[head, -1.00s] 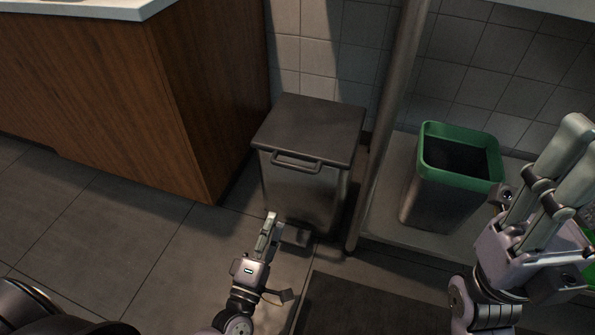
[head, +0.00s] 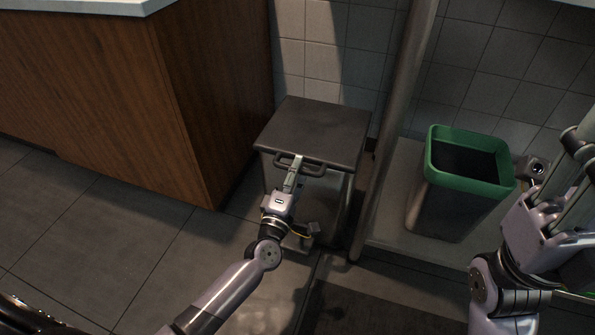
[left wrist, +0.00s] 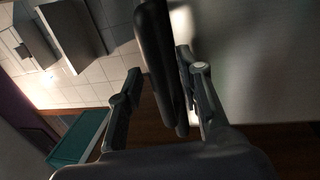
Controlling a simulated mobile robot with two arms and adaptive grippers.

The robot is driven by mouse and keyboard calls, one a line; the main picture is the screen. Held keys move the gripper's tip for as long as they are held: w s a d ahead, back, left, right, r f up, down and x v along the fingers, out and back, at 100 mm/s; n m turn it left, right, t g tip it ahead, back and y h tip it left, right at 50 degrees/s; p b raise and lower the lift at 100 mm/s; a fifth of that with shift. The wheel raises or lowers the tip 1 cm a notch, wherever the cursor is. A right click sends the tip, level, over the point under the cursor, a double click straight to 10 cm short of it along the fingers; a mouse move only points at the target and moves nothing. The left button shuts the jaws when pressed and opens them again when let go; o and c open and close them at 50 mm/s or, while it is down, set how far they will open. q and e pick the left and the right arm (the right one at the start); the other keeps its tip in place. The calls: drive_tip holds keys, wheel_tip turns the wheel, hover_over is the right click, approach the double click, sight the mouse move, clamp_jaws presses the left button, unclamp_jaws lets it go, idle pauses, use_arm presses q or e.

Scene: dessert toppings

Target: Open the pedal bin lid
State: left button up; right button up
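The pedal bin (head: 335,200) is a grey metal box with a dark flat lid (head: 315,128), which lies shut. A bar handle (head: 284,163) runs along the lid's front edge. A small dark block, apparently the pedal (head: 313,229), shows low at its front. My left gripper (head: 296,162) is at the handle. In the left wrist view, its two fingers stand apart on either side of a dark bar, apparently the handle (left wrist: 158,50); the right finger is close to or touching it. My right gripper (head: 582,145) is at the right edge, partly cut off, away from the pedal bin.
A green-rimmed open bin (head: 468,185) stands on a low shelf (head: 390,225) to the right. A metal post (head: 392,130) rises between the bins. A wooden cabinet (head: 120,110) stands at left. A dark mat (head: 370,308) lies in front; the floor at left is clear.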

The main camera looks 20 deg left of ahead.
use_arm(q)
drive_tip(key=shift+c, duration=0.6)
clamp_jaws()
idle(0.4)
